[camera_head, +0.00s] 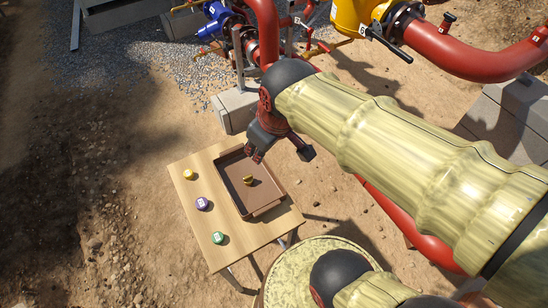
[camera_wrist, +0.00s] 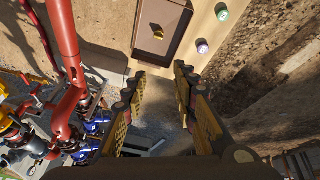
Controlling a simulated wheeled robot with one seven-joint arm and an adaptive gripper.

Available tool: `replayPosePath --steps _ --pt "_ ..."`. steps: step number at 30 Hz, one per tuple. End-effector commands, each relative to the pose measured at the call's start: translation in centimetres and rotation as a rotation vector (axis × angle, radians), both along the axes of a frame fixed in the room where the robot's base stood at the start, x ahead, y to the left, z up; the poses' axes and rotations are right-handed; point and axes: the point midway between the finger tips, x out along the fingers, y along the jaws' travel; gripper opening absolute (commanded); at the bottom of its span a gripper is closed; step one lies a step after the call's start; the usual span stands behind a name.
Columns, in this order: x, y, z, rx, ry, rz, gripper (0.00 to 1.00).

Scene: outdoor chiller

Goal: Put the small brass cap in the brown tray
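The small brass cap (camera_head: 248,180) lies inside the brown tray (camera_head: 228,190), on its floor. The tray rests on a light wooden table (camera_head: 188,222). In the wrist view the brass cap (camera_wrist: 158,35) shows in the tray (camera_wrist: 143,45) at the top of the picture. My gripper (camera_head: 281,150) is above the tray's far right side, apart from the cap. In the wrist view my gripper (camera_wrist: 160,73) has its two fingers spread with nothing between them. It is open and empty.
A yellow round piece (camera_head: 188,174), a purple one (camera_head: 203,203) and a green one (camera_head: 218,238) stand on the table left of the tray. Red pipes (camera_head: 455,50) and a blue valve (camera_head: 217,16) are behind. Bare ground lies left of the table.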

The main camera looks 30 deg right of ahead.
Motion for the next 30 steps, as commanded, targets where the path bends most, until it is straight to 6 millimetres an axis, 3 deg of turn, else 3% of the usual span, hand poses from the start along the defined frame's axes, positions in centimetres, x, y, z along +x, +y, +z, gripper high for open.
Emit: replayPosePath --steps 3,9,20,27,30 --pt "-3.3 0.1 1.5 0.07 -0.061 -0.155 0.28" --pt "-5.8 0.2 2.1 0.141 -0.102 -0.294 0.28" --pt "-6.0 0.2 2.0 0.148 -0.104 -0.311 0.28" --pt "-6.0 0.2 -0.6 0.148 -0.104 -0.31 0.28" --pt "-6.0 0.2 -0.6 0.148 -0.104 -0.31 0.28"
